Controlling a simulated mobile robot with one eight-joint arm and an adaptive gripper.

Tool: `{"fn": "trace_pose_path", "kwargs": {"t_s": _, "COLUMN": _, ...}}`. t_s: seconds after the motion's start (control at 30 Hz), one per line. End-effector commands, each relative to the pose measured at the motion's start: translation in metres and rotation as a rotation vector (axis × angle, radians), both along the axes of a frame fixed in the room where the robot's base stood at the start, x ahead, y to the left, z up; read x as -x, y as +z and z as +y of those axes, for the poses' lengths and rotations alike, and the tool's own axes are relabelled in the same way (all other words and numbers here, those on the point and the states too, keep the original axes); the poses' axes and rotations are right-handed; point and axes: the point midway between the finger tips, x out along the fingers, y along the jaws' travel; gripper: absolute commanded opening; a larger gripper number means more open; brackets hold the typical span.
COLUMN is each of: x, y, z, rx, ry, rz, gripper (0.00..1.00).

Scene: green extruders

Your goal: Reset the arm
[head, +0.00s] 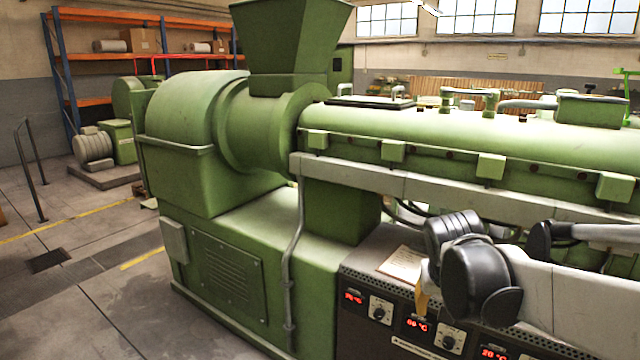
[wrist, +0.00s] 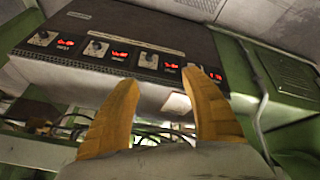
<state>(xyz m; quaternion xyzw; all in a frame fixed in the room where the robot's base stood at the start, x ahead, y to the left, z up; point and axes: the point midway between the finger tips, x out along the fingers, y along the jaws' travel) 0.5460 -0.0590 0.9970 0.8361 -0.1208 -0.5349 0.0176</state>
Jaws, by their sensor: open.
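My gripper (wrist: 163,82) shows in the wrist view as two orange fingers, spread apart with nothing between them. In the head view only a bit of an orange finger (head: 421,298) shows beside the dark wrist joint, which hides the rest. My arm reaches in from the right, in front of the green extruder (head: 240,125). The gripper is close to the extruder's dark control panel (head: 350,318); the panel also shows across the top of the wrist view (wrist: 105,72). I see no contact, but the exact gap cannot be told.
The panel carries knobs (head: 381,309) and red displays (head: 417,324). A paper sheet (head: 402,264) lies above it, beside my wrist. The green barrel (head: 430,130) runs behind my arm. Open floor (head: 75,280) lies at left, with a metal railing (head: 30,170) and shelving (head: 95,55) beyond.

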Motion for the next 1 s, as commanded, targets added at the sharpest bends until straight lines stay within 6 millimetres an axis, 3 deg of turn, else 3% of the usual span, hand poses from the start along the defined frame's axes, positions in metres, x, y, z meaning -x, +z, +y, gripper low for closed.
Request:
{"fn": "trace_pose_path", "kwargs": {"t_s": 0.03, "x": 0.023, "y": 0.006, "z": 0.006, "rx": -0.014, "ry": 0.021, "rz": -0.015, "gripper": 0.55}}
{"fn": "trace_pose_path", "kwargs": {"t_s": 0.2, "x": 0.091, "y": 0.015, "z": 0.028, "rx": -0.067, "ry": 0.095, "rz": -0.075, "gripper": 0.55}}
{"fn": "trace_pose_path", "kwargs": {"t_s": 0.43, "x": 0.161, "y": 0.001, "z": 0.05, "rx": -0.122, "ry": 0.17, "rz": -0.152, "gripper": 0.55}}
{"fn": "trace_pose_path", "kwargs": {"t_s": 0.63, "x": 0.184, "y": -0.01, "z": 0.059, "rx": -0.141, "ry": 0.197, "rz": -0.184, "gripper": 0.55}}
{"fn": "trace_pose_path", "kwargs": {"t_s": 1.0, "x": 0.186, "y": -0.011, "z": 0.06, "rx": -0.142, "ry": 0.2, "rz": -0.188, "gripper": 0.55}}
